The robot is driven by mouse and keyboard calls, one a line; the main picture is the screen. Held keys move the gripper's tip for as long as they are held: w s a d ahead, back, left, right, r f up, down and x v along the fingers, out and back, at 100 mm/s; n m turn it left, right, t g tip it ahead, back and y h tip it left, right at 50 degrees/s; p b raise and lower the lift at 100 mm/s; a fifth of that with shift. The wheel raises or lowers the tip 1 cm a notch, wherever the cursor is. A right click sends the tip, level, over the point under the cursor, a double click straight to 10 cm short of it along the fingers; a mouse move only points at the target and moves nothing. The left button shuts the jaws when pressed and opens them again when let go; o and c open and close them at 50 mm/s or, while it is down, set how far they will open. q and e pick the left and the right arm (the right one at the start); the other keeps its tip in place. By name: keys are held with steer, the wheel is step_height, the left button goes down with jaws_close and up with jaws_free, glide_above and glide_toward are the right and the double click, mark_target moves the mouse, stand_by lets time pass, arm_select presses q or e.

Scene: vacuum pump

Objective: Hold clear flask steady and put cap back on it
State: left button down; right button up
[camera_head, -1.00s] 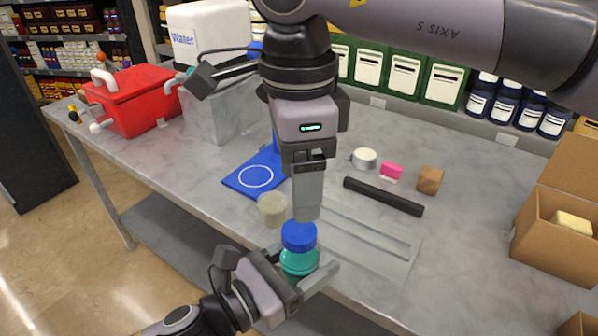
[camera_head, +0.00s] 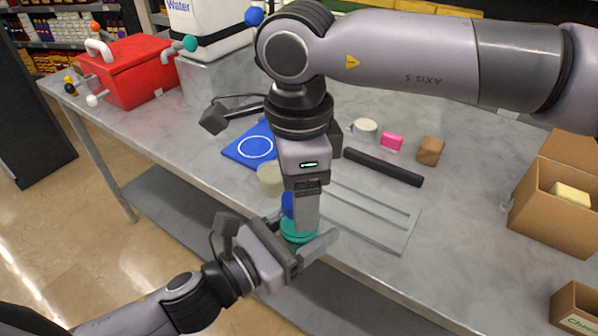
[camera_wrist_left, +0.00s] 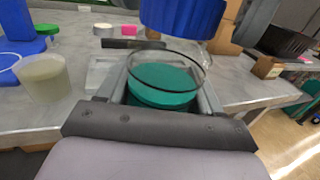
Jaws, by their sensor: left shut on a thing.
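The clear flask (camera_head: 297,232) with teal contents is at the table's front edge. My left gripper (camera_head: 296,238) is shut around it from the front. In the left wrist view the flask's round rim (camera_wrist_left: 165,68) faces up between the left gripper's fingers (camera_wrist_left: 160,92). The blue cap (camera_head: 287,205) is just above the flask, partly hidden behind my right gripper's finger. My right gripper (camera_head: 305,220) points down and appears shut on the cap. In the left wrist view the cap (camera_wrist_left: 182,18) hangs above the rim's far side, with open space between.
A cloudy cup (camera_head: 269,178) stands just behind and left of the flask. A grey grooved tray (camera_head: 385,235) lies to the right, with a black bar (camera_head: 383,167) behind it. An open cardboard box (camera_head: 548,222) stands at the right. The blue mat (camera_head: 235,150) is behind the cup.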

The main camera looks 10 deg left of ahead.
steer(key=c, duration=1.1)
steer(key=o, duration=1.2)
steer(key=shift+o, duration=0.2)
step_height(320, 180, up, 12)
steer(key=shift+s+f, duration=0.1)
